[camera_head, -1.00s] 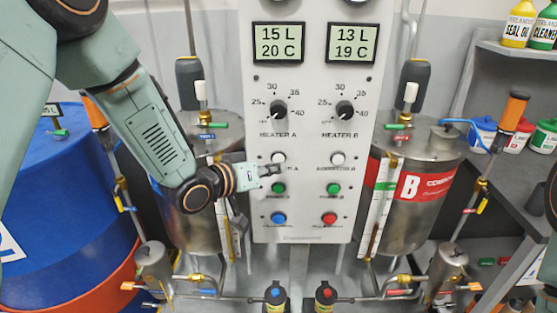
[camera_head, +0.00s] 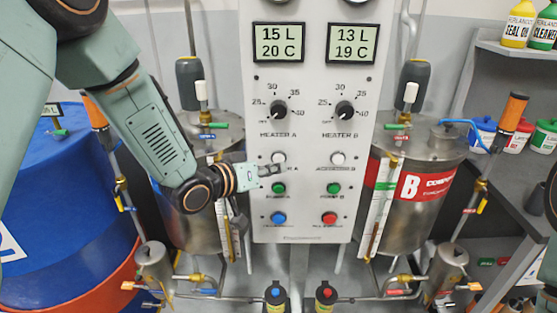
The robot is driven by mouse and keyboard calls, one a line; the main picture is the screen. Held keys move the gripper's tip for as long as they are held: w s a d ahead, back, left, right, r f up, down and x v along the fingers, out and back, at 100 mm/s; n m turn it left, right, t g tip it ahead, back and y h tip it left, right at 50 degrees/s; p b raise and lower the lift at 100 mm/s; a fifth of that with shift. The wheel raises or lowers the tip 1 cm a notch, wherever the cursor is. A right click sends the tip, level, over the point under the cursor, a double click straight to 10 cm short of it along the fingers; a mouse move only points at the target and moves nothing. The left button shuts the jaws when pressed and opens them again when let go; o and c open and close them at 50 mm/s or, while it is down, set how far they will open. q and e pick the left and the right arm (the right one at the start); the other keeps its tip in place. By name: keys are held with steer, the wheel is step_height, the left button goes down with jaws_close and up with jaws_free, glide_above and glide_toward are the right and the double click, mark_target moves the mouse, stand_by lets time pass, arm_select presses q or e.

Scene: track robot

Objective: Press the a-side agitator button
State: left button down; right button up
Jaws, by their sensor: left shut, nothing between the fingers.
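A white control panel (camera_head: 308,215) stands upright in the middle. The a-side agitator button is the white round button (camera_head: 278,158) in its left column, under the heater A knob (camera_head: 278,110). My left gripper (camera_head: 279,170) is shut and empty. Its tip is at the lower edge of the white button in the picture and covers part of the label; I cannot tell whether it touches. A green button (camera_head: 278,188) and a blue button (camera_head: 279,219) are below. My right gripper is not in view.
The b-side column has a white button (camera_head: 337,158), a green button (camera_head: 334,188) and a red button (camera_head: 330,219). Metal tanks (camera_head: 425,215) with pipes flank the panel. A blue drum (camera_head: 70,230) is at the left, a shelf (camera_head: 500,47) at the right.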

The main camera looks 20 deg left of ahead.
arm_select(q)
steer(key=shift+w, duration=0.2)
steer(key=shift+w+a, duration=0.1)
steer(key=shift+w, duration=0.1)
steer(key=shift+w+a, duration=0.15)
steer(key=shift+w, duration=0.3)
stand_by(1.0)
steer(key=shift+s+p, duration=0.15)
steer(key=shift+p, duration=0.15)
steer(key=shift+s+d, duration=0.25)
steer(key=shift+s, duration=0.45)
steer(key=shift+s, duration=0.1)
steer(key=shift+s+d+p, duration=0.15)
steer(key=shift+s+d, duration=0.1)
steer(key=shift+s, duration=0.5)
steer(key=shift+s+d+p, duration=0.15)
steer(key=shift+s+d, duration=0.05)
steer(key=shift+s, duration=0.55)
steer(key=shift+s+d+p, duration=0.15)
steer(key=shift+s+d, duration=0.1)
steer(key=shift+s, duration=0.5)
